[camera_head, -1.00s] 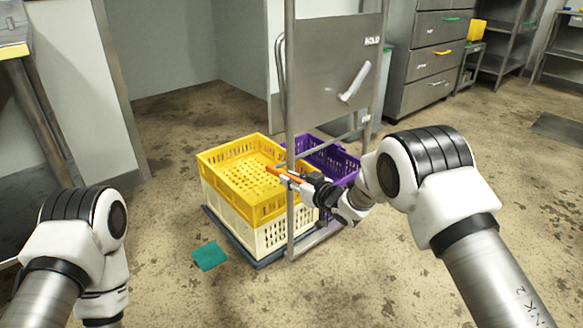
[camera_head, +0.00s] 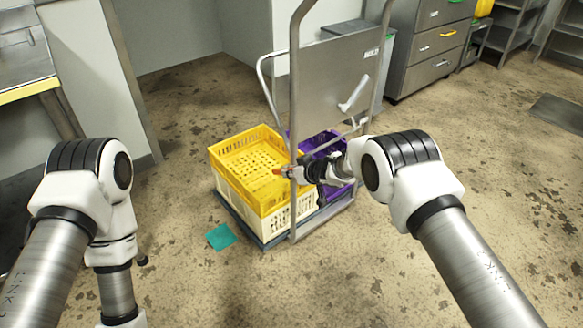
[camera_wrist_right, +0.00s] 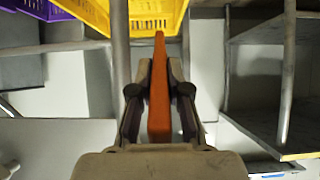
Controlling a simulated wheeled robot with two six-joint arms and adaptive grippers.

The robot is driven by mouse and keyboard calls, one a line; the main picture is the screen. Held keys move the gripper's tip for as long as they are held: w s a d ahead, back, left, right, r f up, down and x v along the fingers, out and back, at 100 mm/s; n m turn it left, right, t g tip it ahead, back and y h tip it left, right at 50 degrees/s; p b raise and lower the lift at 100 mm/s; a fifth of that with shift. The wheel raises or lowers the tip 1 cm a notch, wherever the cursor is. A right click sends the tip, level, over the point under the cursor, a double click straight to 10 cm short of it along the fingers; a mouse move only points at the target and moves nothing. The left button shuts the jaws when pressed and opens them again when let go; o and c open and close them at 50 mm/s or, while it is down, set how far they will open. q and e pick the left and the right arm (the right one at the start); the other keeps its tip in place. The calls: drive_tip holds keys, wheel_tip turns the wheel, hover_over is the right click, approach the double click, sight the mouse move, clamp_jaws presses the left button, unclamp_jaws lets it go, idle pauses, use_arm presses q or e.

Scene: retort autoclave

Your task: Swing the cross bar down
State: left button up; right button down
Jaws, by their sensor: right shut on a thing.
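My right gripper (camera_head: 296,172) is at the near upright of the wheeled cart frame, beside the crates. It is shut on a narrow orange bar (camera_wrist_right: 160,95), which stands between its fingers in the right wrist view. The tip of the orange bar (camera_head: 279,171) also shows in the head view at the upright. I cannot tell if this orange bar is the whole cross bar or its handle. A bent metal bar (camera_head: 262,82) sticks out to the left of the frame's panel (camera_head: 335,80). My left gripper is out of view below my left arm.
A yellow crate (camera_head: 222,158) sits on a cream crate (camera_head: 240,196), with a purple crate (camera_head: 335,148) to the right, on the cart. A teal sheet (camera_head: 220,237) lies on the floor. Steel drawers (camera_head: 425,45) stand behind.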

drive_tip(key=c, duration=1.1)
unclamp_jaws()
drive_tip(key=v, duration=1.2)
